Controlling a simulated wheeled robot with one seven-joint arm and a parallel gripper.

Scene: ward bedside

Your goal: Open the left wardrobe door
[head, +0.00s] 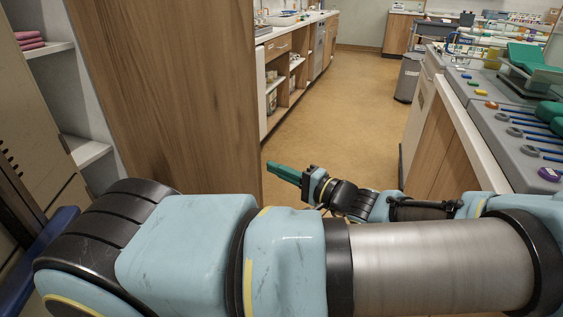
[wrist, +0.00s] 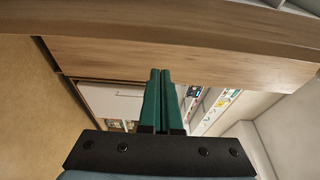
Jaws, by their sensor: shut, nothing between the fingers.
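A tall wood-grain panel (head: 165,90) stands out into the aisle in the head view. It appears to be the left wardrobe door, swung open, with white shelves (head: 88,150) showing to its left. The panel also crosses the upper wrist view (wrist: 200,60). My gripper (head: 270,167) is just right of the panel's free edge, its green fingers pointing left. In the wrist view the fingers (wrist: 160,72) are together and empty, their tips close to the panel; I cannot tell whether they touch it.
A beige door (head: 35,120) with a dark handle and slots is at far left. Folded pink cloths (head: 28,40) lie on an upper shelf. A counter with grey trays (head: 500,115) stands close on the right. A grey bin (head: 408,78) is farther back. The aisle floor (head: 345,110) is clear.

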